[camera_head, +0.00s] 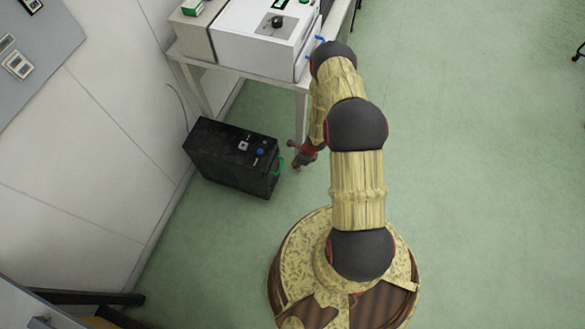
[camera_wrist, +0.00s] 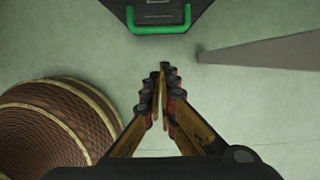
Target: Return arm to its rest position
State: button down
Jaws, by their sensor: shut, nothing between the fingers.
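My arm, yellow with dark grey joints, rises from my round base in the head view and bends over toward the table. My gripper (camera_head: 298,162) hangs low beside the black case (camera_head: 228,160), partly hidden by the arm. In the wrist view my gripper (camera_wrist: 163,72) points down at the green floor, its fingers together and nothing between them. No ink bottle can be made out in either view.
A white table (camera_head: 215,76) bearing a white machine (camera_head: 255,35) stands at the upper middle. The black case's green handle (camera_wrist: 158,30) shows ahead of the fingers. A grey table leg (camera_wrist: 265,50) is at right. The green floor (camera_head: 480,170) is open to the right.

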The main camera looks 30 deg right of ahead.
jog(key=p+v, duration=0.1)
jog(key=v, duration=0.5)
jog(key=shift+s+p, duration=0.2)
jog(key=shift+p, duration=0.15)
jog(key=s+a+r+n+y, duration=0.2)
jog(key=a+r+n+y, duration=0.15)
jog(key=a, duration=0.35)
jog(key=a+r+n+g, duration=0.15)
jog(key=r+n, duration=0.25)
jog(key=r, duration=0.4)
jog(key=s+a+r+n, duration=0.1)
jog(key=a+r+n, duration=0.15)
jog(key=r, duration=0.45)
jog(key=a+r+n+g, duration=0.15)
jog(key=r+n, duration=0.25)
jog(key=r, duration=0.4)
jog(key=s+a+r+n+t+h, duration=0.1)
jog(key=s+r+n, duration=0.3)
jog(key=r, duration=0.9)
jog(key=s+a+r+n+t+h, duration=0.2)
jog(key=s+r+n, duration=0.3)
jog(key=r, duration=0.8)
jog(key=s+a+r+n+t+h, duration=0.1)
jog(key=s+r+n, duration=0.4)
jog(key=r, duration=0.8)
jog(key=shift+s+a+t+h, duration=0.3)
jog(key=shift+s+t+h, duration=0.2)
jog(key=shift+t+h, duration=0.45)
